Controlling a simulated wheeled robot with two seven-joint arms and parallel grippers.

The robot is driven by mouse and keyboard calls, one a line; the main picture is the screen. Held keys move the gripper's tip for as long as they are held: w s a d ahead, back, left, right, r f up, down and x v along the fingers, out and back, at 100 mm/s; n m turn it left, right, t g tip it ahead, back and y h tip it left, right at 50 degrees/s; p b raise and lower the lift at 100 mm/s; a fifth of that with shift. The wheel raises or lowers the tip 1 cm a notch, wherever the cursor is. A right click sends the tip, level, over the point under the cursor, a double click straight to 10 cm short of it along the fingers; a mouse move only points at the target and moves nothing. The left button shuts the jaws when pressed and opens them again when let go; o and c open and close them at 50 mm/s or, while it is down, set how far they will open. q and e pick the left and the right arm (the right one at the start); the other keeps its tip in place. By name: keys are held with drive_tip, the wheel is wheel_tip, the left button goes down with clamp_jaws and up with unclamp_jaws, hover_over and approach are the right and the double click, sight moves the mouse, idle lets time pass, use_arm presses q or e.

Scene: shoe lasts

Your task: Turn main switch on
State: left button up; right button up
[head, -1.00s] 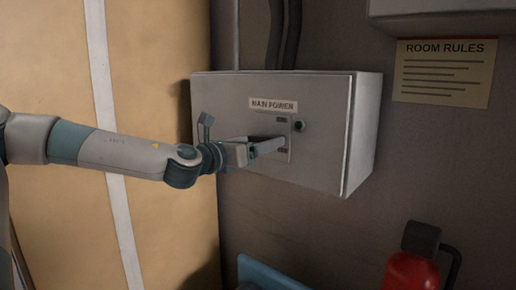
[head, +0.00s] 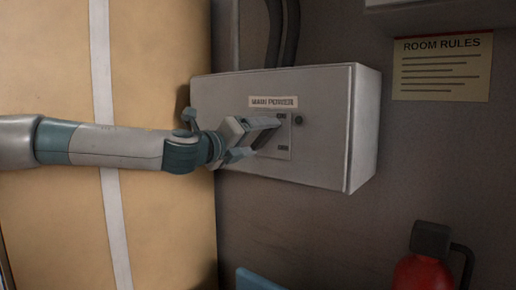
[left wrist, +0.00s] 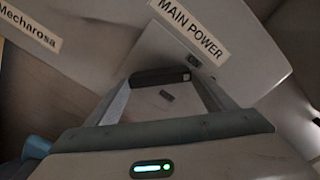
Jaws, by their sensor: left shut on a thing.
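The grey switch box (head: 320,150) labelled MAIN POWER hangs on the wall in the middle of the head view. Its front has a small plate (head: 283,151) with marks near top and bottom, and a dark round lamp or button (head: 299,121) beside it. My left gripper (head: 268,138) is at the plate, its fingers tilted up to the right. In the left wrist view, the dark switch handle (left wrist: 160,77) lies between the fingertips, and the gripper is shut on it. The handle is mostly hidden in the head view. My right gripper is not in view.
A ROOM RULES sign (head: 442,68) is on the wall at the right. A red fire extinguisher (head: 420,272) stands at the lower right. A blue object (head: 257,281) shows at the bottom edge. Dark cables (head: 283,35) run up above the box.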

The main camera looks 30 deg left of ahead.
use_arm(q)
drive_tip(key=n+b, duration=0.3)
drive_tip(key=n, duration=0.1)
drive_tip(key=shift+f, duration=0.1)
drive_tip(key=n+b, duration=0.1)
drive_tip(key=n, duration=0.1)
drive_tip(key=shift+n, duration=0.4)
drive_tip(key=shift+n+b, duration=0.4)
drive_tip(key=shift+n, duration=0.6)
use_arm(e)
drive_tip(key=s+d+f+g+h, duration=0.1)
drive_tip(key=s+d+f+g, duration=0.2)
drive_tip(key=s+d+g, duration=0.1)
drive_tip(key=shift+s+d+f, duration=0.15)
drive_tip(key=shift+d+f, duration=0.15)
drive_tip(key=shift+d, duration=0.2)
use_arm(q)
drive_tip(key=o, duration=1.1)
drive_tip(key=shift+c, duration=0.2)
drive_tip(key=shift+r, duration=0.2)
